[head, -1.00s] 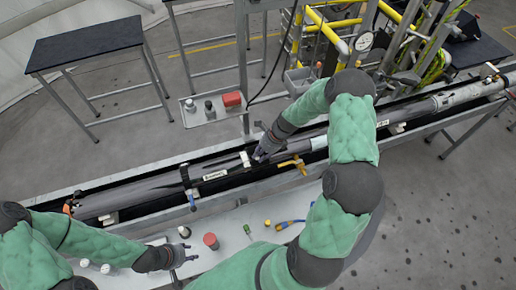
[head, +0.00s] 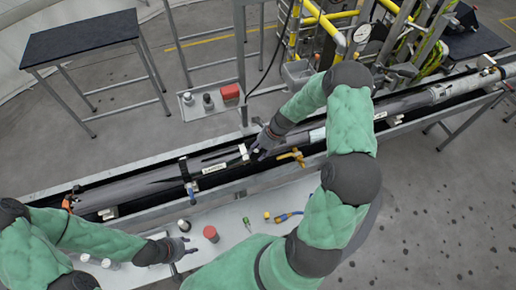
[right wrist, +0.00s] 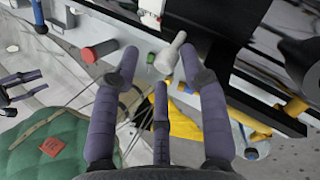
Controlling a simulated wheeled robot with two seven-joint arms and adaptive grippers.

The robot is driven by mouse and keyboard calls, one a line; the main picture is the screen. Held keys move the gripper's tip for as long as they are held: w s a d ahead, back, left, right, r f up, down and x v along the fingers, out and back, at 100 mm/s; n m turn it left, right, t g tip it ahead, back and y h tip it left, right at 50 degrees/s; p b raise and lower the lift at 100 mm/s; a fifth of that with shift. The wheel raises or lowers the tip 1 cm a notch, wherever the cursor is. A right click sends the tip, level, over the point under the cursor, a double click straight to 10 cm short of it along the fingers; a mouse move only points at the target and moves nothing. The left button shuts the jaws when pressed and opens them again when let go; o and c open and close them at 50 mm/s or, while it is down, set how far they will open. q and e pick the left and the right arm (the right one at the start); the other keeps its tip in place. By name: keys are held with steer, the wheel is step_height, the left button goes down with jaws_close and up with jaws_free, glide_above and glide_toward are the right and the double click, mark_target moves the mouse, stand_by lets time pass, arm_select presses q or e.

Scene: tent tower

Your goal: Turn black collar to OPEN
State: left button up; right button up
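A long grey tube assembly lies in a black-lined trough across the head view. A dark band (head: 184,170) circles it left of a white label (head: 214,168); I cannot read OPEN on it or tell whether it is the black collar. My right gripper (head: 257,153) is over the tube, right of a small white block (head: 243,152). In the right wrist view its fingers (right wrist: 158,62) are spread, with a pale grey knob-like part (right wrist: 173,52) just beyond the tips; contact is unclear. My left gripper (head: 190,247) is open and empty over the front bench.
The front bench (head: 150,272) holds a red-capped piece (head: 211,233), a green-handled tool (head: 246,222) and several small parts. A yellow valve handle (head: 292,156) juts from the trough near my right gripper. A yellow-railed frame (head: 318,22) stands behind.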

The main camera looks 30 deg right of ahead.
steer(key=shift+s+a+f, duration=0.2)
steer(key=shift+s+f, duration=0.25)
steer(key=r, duration=0.1)
steer(key=d+r, duration=0.2)
steer(key=shift+w+r, duration=0.25)
steer(key=shift+w, duration=0.1)
arm_select(q)
steer(key=shift+d, duration=0.2)
arm_select(e)
steer(key=v, duration=0.9)
steer(key=shift+s+a, duration=0.15)
steer(key=shift+s, duration=0.05)
steer(key=shift+w, duration=0.15)
